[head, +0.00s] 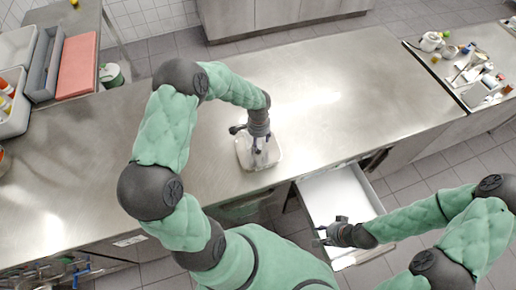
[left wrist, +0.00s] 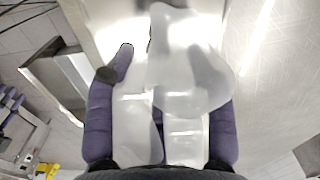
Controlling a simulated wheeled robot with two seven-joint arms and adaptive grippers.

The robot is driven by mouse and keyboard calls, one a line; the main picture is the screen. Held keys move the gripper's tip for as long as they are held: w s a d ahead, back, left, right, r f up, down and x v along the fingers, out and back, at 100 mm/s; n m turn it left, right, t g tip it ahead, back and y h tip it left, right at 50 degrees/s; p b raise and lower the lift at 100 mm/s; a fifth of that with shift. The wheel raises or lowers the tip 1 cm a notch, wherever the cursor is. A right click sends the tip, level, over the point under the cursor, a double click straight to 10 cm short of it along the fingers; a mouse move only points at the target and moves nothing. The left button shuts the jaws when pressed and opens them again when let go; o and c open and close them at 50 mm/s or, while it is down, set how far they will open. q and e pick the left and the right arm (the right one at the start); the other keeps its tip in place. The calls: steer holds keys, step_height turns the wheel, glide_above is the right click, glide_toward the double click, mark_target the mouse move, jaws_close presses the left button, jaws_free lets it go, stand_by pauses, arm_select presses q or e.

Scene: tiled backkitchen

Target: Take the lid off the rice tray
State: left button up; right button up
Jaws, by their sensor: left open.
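The rice tray (head: 243,158) is a small, pale, translucent box on the steel counter, near its front edge. My left gripper (head: 257,148) points down over it, with its fingers open. In the left wrist view, a pale translucent piece (left wrist: 190,70), which looks like the lid or tray top, fills the space between the purple fingers (left wrist: 160,95). It partly hides the right finger. I cannot tell the lid apart from the tray, or whether the fingers touch it. My right gripper (head: 330,232) looks open and empty over the drawer.
A white drawer (head: 340,195) stands open below the counter's front edge. The counter (head: 340,85) is clear around the tray. Grey bins and a red board (head: 77,65) stand at the left. A tray of small items (head: 470,65) lies at the far right.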

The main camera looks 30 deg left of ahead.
arm_select(q)
step_height(320, 180, down, 4)
steer(key=shift+s, duration=0.1)
jaws_close()
steer(key=shift+r, duration=0.2)
